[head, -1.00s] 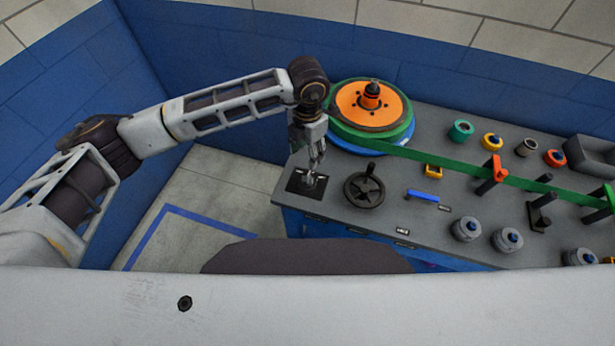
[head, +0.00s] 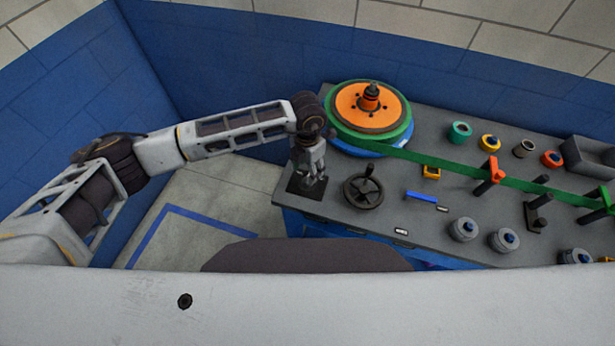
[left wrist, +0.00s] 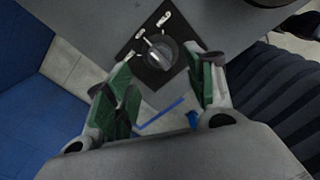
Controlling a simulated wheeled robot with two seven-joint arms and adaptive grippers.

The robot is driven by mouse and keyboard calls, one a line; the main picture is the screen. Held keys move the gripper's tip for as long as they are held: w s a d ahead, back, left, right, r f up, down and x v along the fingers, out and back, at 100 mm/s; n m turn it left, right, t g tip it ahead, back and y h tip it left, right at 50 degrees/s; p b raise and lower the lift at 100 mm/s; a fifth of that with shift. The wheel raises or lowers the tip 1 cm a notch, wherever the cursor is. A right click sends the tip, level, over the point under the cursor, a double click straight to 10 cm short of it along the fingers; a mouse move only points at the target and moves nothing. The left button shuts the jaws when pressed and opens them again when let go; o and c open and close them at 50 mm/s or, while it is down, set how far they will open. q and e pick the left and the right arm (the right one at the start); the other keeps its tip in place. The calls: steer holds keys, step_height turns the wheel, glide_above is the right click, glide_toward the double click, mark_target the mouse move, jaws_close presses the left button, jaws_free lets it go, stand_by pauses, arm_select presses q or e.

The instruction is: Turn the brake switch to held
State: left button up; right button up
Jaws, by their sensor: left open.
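The brake switch shows in the left wrist view as a round grey knob (left wrist: 161,52) with a pale pointer on a black square plate (left wrist: 151,72), with small white labels beside it. In the head view the black plate (head: 296,188) lies at the near left corner of the bench, and my gripper hides the knob. My left gripper (head: 312,180) points down over the plate. In the left wrist view its green-padded fingers (left wrist: 162,70) are spread, with the knob just beyond the tips, between their lines. I cannot tell whether they touch it. My right gripper is not in view.
A black handwheel (head: 363,188) stands right of the plate. An orange and green reel (head: 370,106) sits behind, with a green belt (head: 440,163) running right past posts. A blue bar (head: 421,196) and several grey knobs are farther right. Open floor lies left of the bench.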

mark_target(307, 178)
arm_select(q)
step_height(307, 178, down, 5)
steer(key=shift+f+p, duration=0.1)
steer(key=shift+p, duration=0.35)
steer(key=shift+f, duration=0.65)
steer(key=c, duration=1)
steer(key=shift+c, duration=0.2)
